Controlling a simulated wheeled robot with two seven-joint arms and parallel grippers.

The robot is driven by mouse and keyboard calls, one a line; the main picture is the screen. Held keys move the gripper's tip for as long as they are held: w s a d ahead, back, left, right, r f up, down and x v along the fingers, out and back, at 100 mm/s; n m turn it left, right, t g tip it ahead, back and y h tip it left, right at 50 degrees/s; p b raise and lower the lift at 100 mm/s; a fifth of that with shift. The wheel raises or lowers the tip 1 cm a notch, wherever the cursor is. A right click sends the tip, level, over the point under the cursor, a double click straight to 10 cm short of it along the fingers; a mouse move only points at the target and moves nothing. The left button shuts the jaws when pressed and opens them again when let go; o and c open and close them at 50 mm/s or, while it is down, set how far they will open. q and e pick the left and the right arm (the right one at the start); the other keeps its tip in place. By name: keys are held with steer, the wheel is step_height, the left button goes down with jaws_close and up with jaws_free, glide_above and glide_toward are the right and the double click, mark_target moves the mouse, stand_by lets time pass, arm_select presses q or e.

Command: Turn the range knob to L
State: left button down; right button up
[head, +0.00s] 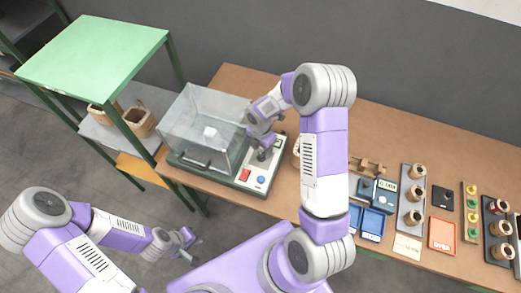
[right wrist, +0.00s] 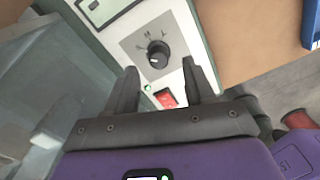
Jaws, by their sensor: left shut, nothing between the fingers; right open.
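The black range knob (right wrist: 158,54) sits on a grey plate on the tester's white panel (right wrist: 178,32) in the right wrist view. Letters are printed around it, with an M readable; a small white mark shows on the knob's face, but its setting is unclear. My right gripper (right wrist: 159,71) is open, its fingertips either side of the knob in the picture, with nothing held; contact cannot be told. In the head view my right gripper (head: 264,150) is over the panel and hides the knob. My left gripper (head: 190,244) is shut and empty, away from the bench.
The tester's clear box (head: 205,128) stands left of the panel. A red switch (right wrist: 165,98) is near the knob. A red button (head: 245,174) and blue button (head: 261,180) are at the panel's front. Coils, meters and trays fill the bench's right; a green-topped shelf (head: 95,50) stands left.

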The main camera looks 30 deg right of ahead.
mark_target(262, 154)
steer(key=shift+f, duration=1.75)
steer(key=shift+c, duration=0.2)
jaws_close()
